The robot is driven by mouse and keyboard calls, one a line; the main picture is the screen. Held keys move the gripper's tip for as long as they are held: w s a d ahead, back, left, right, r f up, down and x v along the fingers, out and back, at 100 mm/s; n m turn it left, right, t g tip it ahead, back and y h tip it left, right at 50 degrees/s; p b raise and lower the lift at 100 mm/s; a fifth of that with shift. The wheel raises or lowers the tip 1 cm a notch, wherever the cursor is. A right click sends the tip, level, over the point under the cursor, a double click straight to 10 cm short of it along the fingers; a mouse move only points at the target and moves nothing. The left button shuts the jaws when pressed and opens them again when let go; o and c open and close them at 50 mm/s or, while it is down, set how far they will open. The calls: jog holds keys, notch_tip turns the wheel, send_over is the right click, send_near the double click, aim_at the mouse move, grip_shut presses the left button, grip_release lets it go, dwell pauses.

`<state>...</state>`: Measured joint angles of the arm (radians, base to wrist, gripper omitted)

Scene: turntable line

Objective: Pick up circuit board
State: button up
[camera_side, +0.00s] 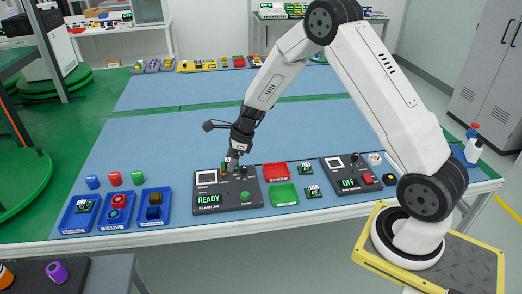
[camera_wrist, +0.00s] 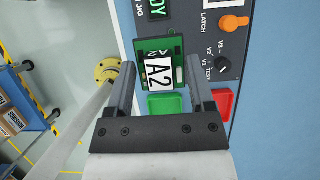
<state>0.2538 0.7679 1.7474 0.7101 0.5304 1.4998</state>
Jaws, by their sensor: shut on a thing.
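My gripper (camera_wrist: 160,78) is shut on a green circuit board (camera_wrist: 144,47) with a white label reading A2. The board sits between the two fingertips in the wrist view. In the side view my gripper (camera_side: 233,166) is over the rear part of a dark jig (camera_side: 238,199) whose display reads READY. The held board is too small and covered to make out clearly there. Two other green boards, one rear (camera_side: 305,168) and one front (camera_side: 313,191), lie on the blue mat right of the jig.
A red tray (camera_side: 276,179) and a green tray (camera_side: 284,203) lie right of the jig. Blue bins (camera_side: 73,229) stand at the left. An orange latch (camera_wrist: 235,23) sits on the jig.

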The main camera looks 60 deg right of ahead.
jog(key=shift+s+r, duration=0.1)
jog(key=shift+s, duration=0.1)
dwell(0.6)
jog(key=s+d+f, duration=0.2)
jog(key=s+d, duration=0.1)
jog(key=s, duration=0.1)
jog(key=s+d+f, duration=0.3)
jog(key=s+d, duration=0.1)
jog(key=s+d+f, duration=0.2)
jog(key=s+d, duration=0.2)
jog(key=shift+s+f, duration=0.35)
jog(key=shift+f, duration=0.15)
jog(key=shift+f, duration=2.95)
